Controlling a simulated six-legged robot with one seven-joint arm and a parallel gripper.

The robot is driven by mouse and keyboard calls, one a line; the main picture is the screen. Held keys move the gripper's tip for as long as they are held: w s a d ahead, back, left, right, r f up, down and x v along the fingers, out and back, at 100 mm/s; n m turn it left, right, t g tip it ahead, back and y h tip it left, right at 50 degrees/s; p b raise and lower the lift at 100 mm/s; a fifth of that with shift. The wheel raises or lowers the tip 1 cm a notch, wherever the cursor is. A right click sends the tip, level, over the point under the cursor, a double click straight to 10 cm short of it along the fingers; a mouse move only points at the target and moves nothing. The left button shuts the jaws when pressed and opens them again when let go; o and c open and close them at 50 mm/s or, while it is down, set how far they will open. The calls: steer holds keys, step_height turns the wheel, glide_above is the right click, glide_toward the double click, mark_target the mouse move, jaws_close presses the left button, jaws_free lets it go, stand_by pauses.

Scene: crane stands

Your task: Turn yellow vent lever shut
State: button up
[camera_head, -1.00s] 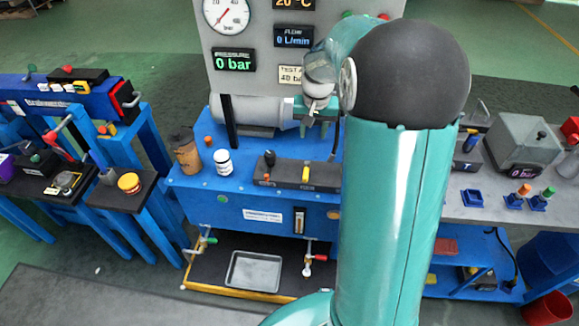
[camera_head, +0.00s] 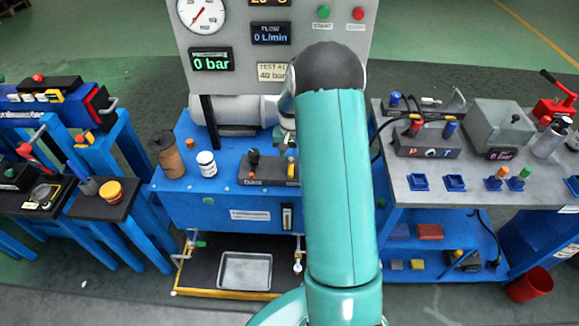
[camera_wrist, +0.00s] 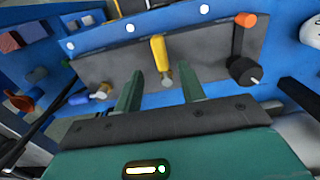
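The yellow vent lever (camera_head: 292,168) stands on a dark grey panel (camera_head: 270,175) on the blue bench, just left of my arm in the head view. In the wrist view the yellow lever (camera_wrist: 158,52) lies across the panel, its metal pivot end lying between and just beyond my fingertips. My gripper (camera_wrist: 161,82) is open, with one green finger on either side of that end and a gap to each. No contact with the lever shows. In the head view my gripper is hidden behind my arm.
A black lever (camera_head: 253,158) stands beside the yellow one, with an orange knob (camera_wrist: 246,20) near it. A white jar (camera_head: 207,164) and brown bottle (camera_head: 168,157) stand left on the bench. A grey cylinder (camera_head: 235,110) lies behind. A grey gauge board (camera_head: 330,35) rises at the back.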

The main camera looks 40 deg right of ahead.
mark_target(291, 169)
step_height(291, 169, down, 6)
steer(key=shift+r, duration=0.1)
jaws_close()
